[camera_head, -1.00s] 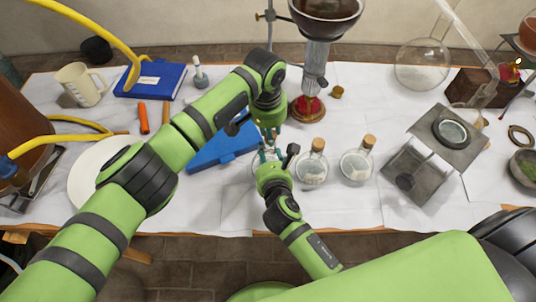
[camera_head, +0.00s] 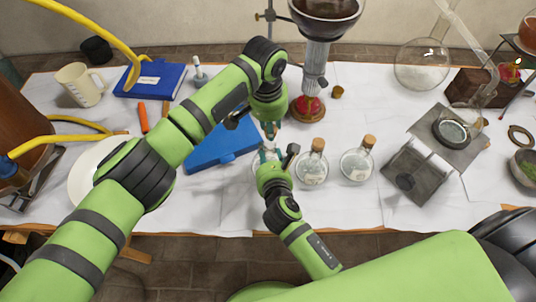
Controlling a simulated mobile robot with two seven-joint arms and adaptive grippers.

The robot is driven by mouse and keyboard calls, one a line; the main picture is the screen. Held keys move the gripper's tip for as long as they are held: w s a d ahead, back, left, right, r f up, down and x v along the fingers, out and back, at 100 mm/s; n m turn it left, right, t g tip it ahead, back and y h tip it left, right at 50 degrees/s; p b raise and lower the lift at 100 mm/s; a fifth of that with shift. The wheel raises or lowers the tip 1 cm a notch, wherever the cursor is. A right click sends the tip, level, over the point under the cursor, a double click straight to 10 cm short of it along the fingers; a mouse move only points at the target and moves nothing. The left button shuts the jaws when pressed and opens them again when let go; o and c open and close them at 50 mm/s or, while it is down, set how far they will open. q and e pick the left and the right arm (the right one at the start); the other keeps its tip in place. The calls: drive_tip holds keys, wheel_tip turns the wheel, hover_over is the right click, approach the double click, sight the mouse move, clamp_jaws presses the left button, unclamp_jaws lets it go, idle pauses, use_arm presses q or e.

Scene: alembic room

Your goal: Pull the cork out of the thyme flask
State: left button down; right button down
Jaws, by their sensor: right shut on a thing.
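A small glass flask (camera_head: 257,172) stands at the left of a row of three on the white cloth, mostly hidden behind my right gripper. My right gripper (camera_head: 268,153) is shut on this flask. My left gripper (camera_head: 270,132) points down just above the right one, over the flask. Its fingertips are small and partly merged with the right gripper, so I cannot tell whether they hold a cork. Two more flasks, the middle flask (camera_head: 312,170) and the right flask (camera_head: 357,166), stand to the right with corks in their necks. The labels are too small to read.
A blue flat case (camera_head: 215,150) lies left of the grippers. A grey metal stand (camera_head: 420,172) is at right, a white plate (camera_head: 88,180) at left. Bare cloth lies in front of the flasks.

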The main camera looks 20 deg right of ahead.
drive_tip(key=c, duration=0.5)
unclamp_jaws()
drive_tip(key=shift+f, duration=0.1)
use_arm(q)
drive_tip(key=shift+r+p, duration=0.25)
drive_tip(key=shift+p, duration=0.1)
wheel_tip(320, 180, up, 4)
drive_tip(key=p, duration=0.4)
drive_tip(key=shift+f, duration=0.25)
use_arm(e)
drive_tip(key=s+r, duration=0.3)
drive_tip(key=s+a+r, duration=0.1)
drive_tip(key=s+r, duration=0.2)
drive_tip(key=s, duration=0.1)
drive_tip(key=s+r, duration=0.3)
drive_tip(key=s, duration=0.1)
drive_tip(key=shift+a+r, duration=0.15)
drive_tip(key=shift+a, duration=0.15)
